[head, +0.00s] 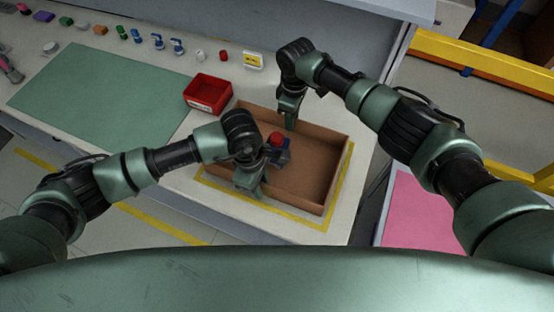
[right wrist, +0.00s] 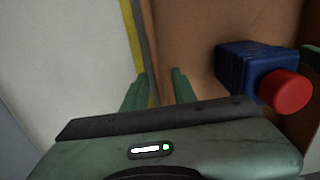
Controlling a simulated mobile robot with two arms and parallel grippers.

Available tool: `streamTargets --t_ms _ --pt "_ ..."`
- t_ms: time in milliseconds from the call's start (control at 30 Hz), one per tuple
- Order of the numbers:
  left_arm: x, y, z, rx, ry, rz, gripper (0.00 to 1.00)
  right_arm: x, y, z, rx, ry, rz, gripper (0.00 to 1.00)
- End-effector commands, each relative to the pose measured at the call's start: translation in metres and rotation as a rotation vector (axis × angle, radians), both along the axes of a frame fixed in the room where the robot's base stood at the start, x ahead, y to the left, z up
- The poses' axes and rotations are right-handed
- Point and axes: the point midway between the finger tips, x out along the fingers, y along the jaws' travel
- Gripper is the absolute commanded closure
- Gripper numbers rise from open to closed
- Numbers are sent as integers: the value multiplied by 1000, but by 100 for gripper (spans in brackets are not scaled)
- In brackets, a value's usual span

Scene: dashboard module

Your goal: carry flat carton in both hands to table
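The flat brown carton (head: 312,172) sits on the table, inside a yellow outline. A blue block with a red round button (head: 277,142) is in it; it also shows in the right wrist view (right wrist: 245,68). My right gripper (head: 290,120) is at the carton's far wall. In the right wrist view its fingers (right wrist: 159,90) are apart, with the carton's wall edge (right wrist: 149,45) running between them. My left gripper (head: 253,184) is low at the near wall; its finger gap is not clear, and its arm hides part of the carton.
A red bin (head: 208,93) stands just left of the carton. A green mat (head: 100,95) lies clear on the table (head: 180,165), with several small parts along the back. A pink surface (head: 420,212) and a yellow rail (head: 480,60) are at the right.

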Motion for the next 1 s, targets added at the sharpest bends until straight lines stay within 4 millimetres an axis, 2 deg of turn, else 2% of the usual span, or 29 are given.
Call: streamTargets --t_ms 167,500,633,867,1000 --pt "2 1 14 -1 -4 -1 73 0 1 0 0 1 1 73" --pt "5 9 83 -1 -6 -1 73 0 1 0 1 1 1 73" --pt "5 12 104 0 -5 -1 73 0 1 0 1 1 1 73" --pt "5 14 119 0 -2 0 73 0 1 4 1 0 1 73" --pt "5 14 120 1 -1 0 73 1 1 22 3 -1 1 73"
